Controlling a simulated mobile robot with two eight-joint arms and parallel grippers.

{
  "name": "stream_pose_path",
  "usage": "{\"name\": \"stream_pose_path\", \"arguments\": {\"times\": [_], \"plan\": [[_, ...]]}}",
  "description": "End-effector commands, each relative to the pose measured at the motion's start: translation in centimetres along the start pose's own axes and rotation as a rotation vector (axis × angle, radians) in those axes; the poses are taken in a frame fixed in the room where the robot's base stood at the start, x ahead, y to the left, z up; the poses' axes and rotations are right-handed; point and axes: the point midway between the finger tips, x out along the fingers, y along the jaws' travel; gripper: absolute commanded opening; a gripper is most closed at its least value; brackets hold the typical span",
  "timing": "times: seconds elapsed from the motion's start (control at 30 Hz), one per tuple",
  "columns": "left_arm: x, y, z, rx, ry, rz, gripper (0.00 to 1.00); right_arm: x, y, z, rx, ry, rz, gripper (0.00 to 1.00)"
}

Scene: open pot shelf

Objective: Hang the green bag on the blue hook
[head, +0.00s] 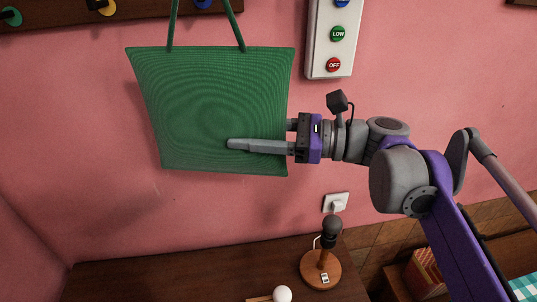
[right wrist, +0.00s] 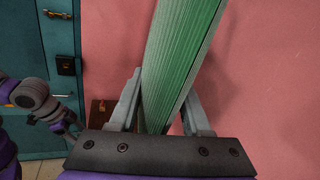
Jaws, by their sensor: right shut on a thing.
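The green bag (head: 215,105) is upright in front of the pink wall in the head view. Its two straps rise past the top edge of the picture. My right gripper (head: 232,143) is shut on the bag's lower right part, with one finger across the front face and the other behind it. In the right wrist view the bag (right wrist: 182,55) runs edge-on between both fingers. The blue hook (head: 204,3) shows only in part at the top, between the straps. Whether the straps touch it is out of view.
Green (head: 12,17) and yellow (head: 104,7) hooks sit on the dark wooden rack (head: 55,11) to the left. A white switch box (head: 319,55) is right of the bag. Below stands a dark table (head: 200,270) with a wooden-based lamp (head: 320,270).

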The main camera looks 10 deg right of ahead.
Motion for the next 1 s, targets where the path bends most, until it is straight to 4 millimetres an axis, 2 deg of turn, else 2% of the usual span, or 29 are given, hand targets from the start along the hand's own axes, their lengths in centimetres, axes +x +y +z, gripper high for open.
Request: {"name": "stream_pose_path", "arguments": {"times": [0.13,1.0], "plan": [[-0.1,0.0,-0.1,0.000,0.001,0.000,0.75,0.3,-0.1,0.5,-0.003,-0.002,0.008,0.00],[0.1,0.0,0.2,0.000,-0.002,0.000,0.75,1.8,-4.7,-0.9,-0.002,-0.002,0.007,0.00]]}}
